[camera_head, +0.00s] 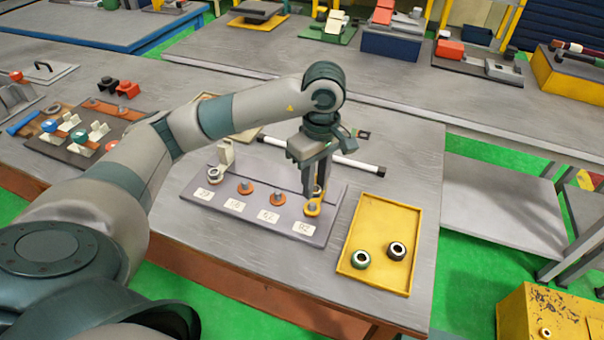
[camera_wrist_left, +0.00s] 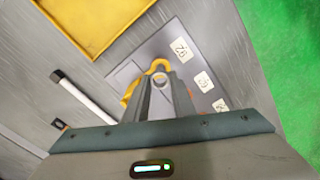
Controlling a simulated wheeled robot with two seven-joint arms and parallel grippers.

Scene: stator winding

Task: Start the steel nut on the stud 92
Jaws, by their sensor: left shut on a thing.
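My left gripper (camera_head: 312,192) points down over the right end of a grey board (camera_head: 228,228), above the stud (camera_head: 312,207) by the label 92 (camera_head: 304,229). Its fingers are close together and shut on a small grey ring-like piece, seemingly the steel nut (camera_wrist_left: 160,82), in the left wrist view. The fingers hide much of it, and I cannot tell whether it touches the stud. A yellow-orange ring piece (camera_head: 314,212) lies around the base of that stud; yellow also curves beside the fingertips in the wrist view (camera_wrist_left: 160,66). My right gripper is out of view.
Other studs with orange bases (camera_head: 245,188) stand to the left on the board; a pale block (camera_head: 226,154) is at its far left. A yellow tray (camera_head: 375,222) with two dark-rimmed ring parts (camera_head: 396,251) lies to the right. A white rod (camera_head: 355,163) lies behind the gripper.

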